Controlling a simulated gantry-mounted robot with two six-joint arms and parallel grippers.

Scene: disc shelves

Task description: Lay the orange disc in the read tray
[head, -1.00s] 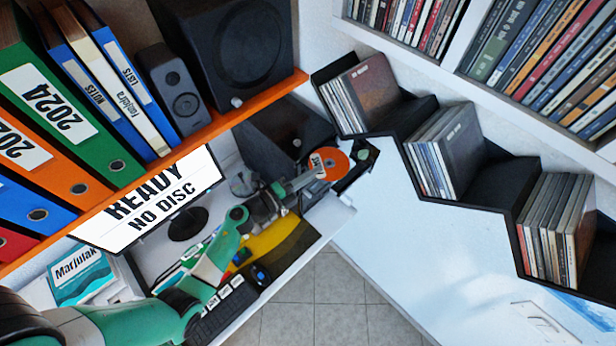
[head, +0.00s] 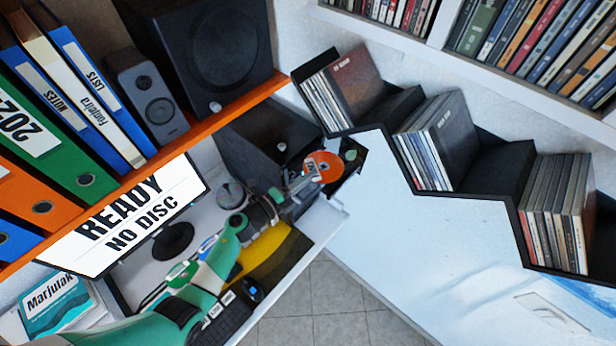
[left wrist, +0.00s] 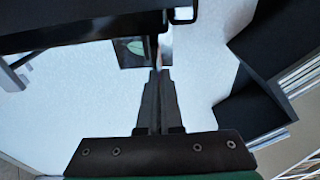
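The orange disc (head: 326,167) has a white label and shows its face in the head view. My left gripper (head: 306,181) is shut on its left edge and holds it up, tilted. In the left wrist view the fingers of my left gripper (left wrist: 158,74) are closed together, with the disc nearly edge-on at their tips. A dark square holder with a green round piece (head: 351,155) is just right of the disc; it also shows in the left wrist view (left wrist: 132,48). I cannot tell whether this is the read tray. My right gripper is not in view.
A monitor (head: 130,217) reads "READY NO DISC". A black box (head: 268,140) stands behind my left gripper. Stepped black racks of cases (head: 437,140) stand at the right. An orange shelf (head: 205,122) with binders and speakers overhangs the left. The white surface (head: 400,235) is clear.

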